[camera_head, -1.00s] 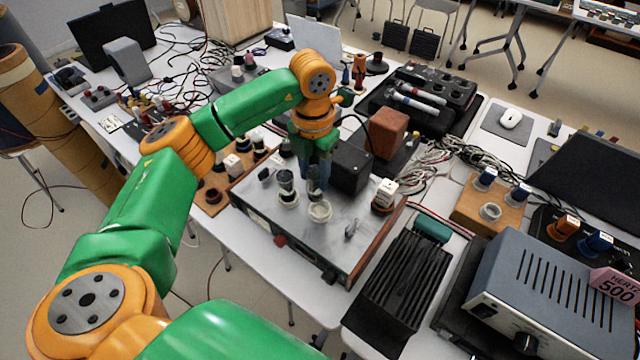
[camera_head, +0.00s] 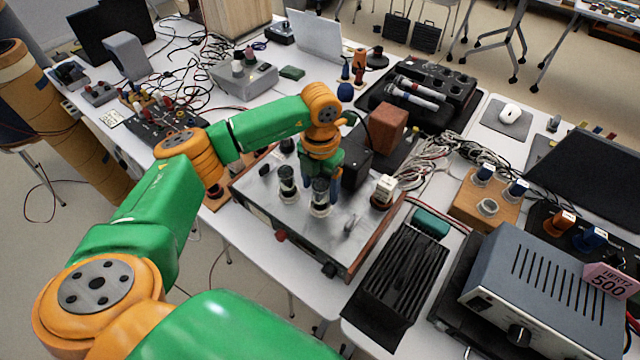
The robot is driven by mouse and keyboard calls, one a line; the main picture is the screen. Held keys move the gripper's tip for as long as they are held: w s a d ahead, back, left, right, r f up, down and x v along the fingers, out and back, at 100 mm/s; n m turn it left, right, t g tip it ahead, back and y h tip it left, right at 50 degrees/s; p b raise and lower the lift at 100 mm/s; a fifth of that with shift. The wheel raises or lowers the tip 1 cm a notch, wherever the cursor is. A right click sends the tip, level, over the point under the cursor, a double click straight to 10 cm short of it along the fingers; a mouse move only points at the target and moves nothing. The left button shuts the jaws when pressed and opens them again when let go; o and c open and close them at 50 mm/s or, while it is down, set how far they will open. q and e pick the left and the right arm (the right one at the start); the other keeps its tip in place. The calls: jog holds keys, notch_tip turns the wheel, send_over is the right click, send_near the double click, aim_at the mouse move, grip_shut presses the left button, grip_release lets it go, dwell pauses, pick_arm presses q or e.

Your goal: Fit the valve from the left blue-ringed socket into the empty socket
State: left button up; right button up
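My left gripper (camera_head: 321,180) points down over the metal-topped amplifier box (camera_head: 268,212). Its fingers are around the upper part of a dark glass valve (camera_head: 320,194), and it looks shut on it. The valve is upright, its foot at the pale-ringed socket (camera_head: 320,210); I cannot tell if it is fully seated. A similar valve (camera_head: 287,180) stands upright in another pale-ringed socket just left of it. I cannot make out a blue ring on the box. My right gripper is out of view.
A black box (camera_head: 350,170) stands close behind the gripper. A white-topped part (camera_head: 385,188) and a small lever (camera_head: 349,222) are on the box's right. A wooden block (camera_head: 465,207) with blue-topped parts, a black finned unit (camera_head: 400,275) and a grey instrument (camera_head: 550,290) lie right.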

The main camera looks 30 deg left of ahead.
pick_arm(q)
jog(key=shift+r, duration=0.1)
jog(key=shift+r+p, duration=0.45)
jog(key=shift+r, duration=0.05)
notch_tip(320, 180, up, 6)
jog(key=shift+w+f+b, duration=0.1)
jog(key=shift+f+b, duration=0.15)
jog(key=shift+b, duration=0.9)
notch_tip(320, 180, up, 5)
jog(key=shift+r, duration=0.5)
jog(key=shift+f, duration=0.1)
